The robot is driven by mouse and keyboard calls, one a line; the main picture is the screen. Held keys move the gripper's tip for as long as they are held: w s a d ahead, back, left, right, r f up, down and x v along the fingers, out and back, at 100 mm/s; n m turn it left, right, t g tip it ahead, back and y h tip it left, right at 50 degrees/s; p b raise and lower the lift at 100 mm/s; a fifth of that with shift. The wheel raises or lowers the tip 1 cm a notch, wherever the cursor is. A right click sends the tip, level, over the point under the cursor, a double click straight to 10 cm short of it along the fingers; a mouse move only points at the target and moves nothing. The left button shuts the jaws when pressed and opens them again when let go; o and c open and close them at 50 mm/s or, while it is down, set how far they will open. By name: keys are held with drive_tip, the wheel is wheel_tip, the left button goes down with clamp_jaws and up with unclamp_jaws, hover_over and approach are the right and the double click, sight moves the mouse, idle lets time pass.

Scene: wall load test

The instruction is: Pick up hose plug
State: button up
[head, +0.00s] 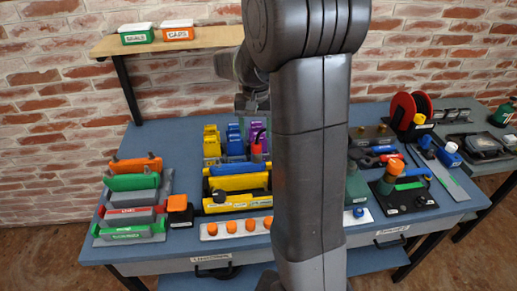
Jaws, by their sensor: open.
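My gripper (252,104) hangs over the back middle of the blue bench (160,134), beside my dark arm. It is small in the picture and partly hidden by my arm; it is open, and no object shows in it. I cannot tell for sure which thing is the hose plug. A red-topped piece (257,148) stands on the bench below my gripper, apart from it. Several orange caps sit in a row on a pale strip (221,235) at the front edge. My arm hides the middle of the bench.
Green, red and orange holders (133,183) stand at the left. Yellow and blue blocks (238,183) stand in the middle. A red reel (402,110) and black fixtures (402,198) are at the right. A wooden shelf (200,40) with two labelled boxes overhangs the back.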

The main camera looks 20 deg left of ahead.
sight(257, 144)
drive_tip(key=f, duration=0.3)
drive_tip(key=f+p, duration=0.1)
drive_tip(key=f, duration=0.5)
drive_tip(key=shift+w+d, duration=0.1)
drive_tip(key=shift+w, duration=0.15)
drive_tip(key=shift+c, duration=0.3)
drive_tip(key=c, duration=1.1)
